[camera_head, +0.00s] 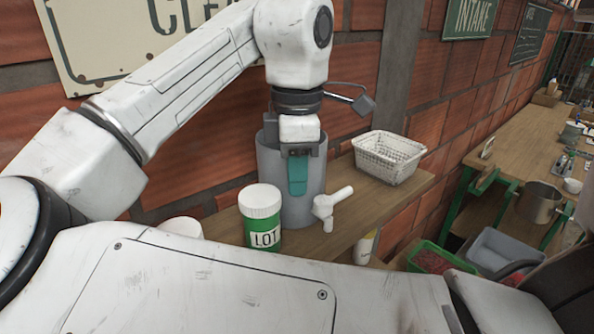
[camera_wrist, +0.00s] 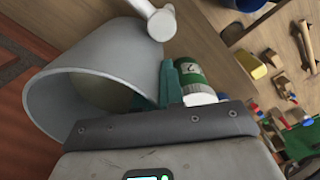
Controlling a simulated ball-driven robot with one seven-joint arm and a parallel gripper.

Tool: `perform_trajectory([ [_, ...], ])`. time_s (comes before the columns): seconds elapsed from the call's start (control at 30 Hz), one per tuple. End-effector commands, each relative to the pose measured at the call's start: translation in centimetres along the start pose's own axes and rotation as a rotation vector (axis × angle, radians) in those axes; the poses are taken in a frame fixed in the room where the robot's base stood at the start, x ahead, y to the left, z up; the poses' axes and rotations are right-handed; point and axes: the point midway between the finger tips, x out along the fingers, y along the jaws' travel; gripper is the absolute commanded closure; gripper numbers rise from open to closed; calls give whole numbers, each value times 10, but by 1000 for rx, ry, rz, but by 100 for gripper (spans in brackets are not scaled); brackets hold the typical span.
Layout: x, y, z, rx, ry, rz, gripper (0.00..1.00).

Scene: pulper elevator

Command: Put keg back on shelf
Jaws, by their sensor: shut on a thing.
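The keg (camera_head: 315,178) is a grey open-topped cylinder with a white tap (camera_head: 327,205) low on its front right. It appears upright on, or just above, the wooden shelf (camera_head: 365,207); the head view does not settle whether its base touches. My gripper (camera_head: 297,165) reaches down from above and is shut on the keg's near wall at the rim. One teal finger shows outside the wall. In the wrist view, the teal jaws (camera_wrist: 174,82) are at the rim of the keg (camera_wrist: 125,42), and its hollow inside shows. The other finger is mostly hidden.
A white-lidded green LOT jar (camera_head: 261,218) stands close at the keg's left front. A white wire basket (camera_head: 389,157) sits on the shelf to the right, with bare wood between. A brick wall (camera_head: 200,165) is behind. A workbench (camera_head: 530,125) stands farther right.

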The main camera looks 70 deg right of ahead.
Motion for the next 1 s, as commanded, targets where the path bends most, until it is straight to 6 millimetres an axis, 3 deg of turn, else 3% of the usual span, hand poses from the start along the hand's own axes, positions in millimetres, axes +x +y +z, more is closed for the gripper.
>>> perform_trajectory([
  [0.3, 0, 0, 0, 0, 0, -1, 67],
  [0.63, -6, 0, 0, -1, 2, 0, 67],
  [0.77, -25, 1, 0, -1, 3, 1, 67],
  [1.0, -76, 0, -1, -3, 5, 1, 67],
])
